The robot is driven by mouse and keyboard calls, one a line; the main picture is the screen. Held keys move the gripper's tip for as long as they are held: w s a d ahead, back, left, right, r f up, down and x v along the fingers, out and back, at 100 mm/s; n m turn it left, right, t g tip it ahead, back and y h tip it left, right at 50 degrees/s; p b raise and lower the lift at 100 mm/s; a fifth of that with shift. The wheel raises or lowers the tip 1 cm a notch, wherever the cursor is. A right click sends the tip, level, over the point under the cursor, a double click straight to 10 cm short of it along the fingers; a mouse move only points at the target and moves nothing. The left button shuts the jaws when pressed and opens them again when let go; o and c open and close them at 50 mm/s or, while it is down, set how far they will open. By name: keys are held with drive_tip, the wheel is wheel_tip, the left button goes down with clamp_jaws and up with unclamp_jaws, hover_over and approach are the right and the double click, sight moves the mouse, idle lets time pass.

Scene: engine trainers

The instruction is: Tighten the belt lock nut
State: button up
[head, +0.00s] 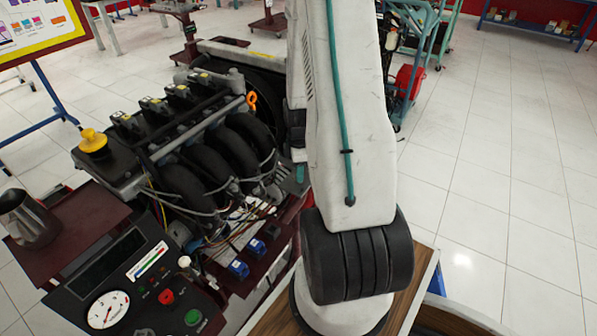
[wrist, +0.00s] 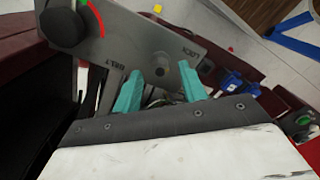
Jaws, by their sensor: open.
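In the wrist view a grey metal plate (wrist: 150,35) carries the labels BELT and LOCK. In the head view my arm hides the gripper and the plate.
A dark round knob (wrist: 64,22) with a red arc is at the plate's upper left. Blue connectors (wrist: 233,84) lie to the right. In the head view the engine (head: 195,140) with hoses and wires stands left of my arm, near a control panel (head: 135,285). Floor at right is clear.

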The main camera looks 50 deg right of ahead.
drive_tip(key=shift+f, duration=0.7)
clamp_jaws()
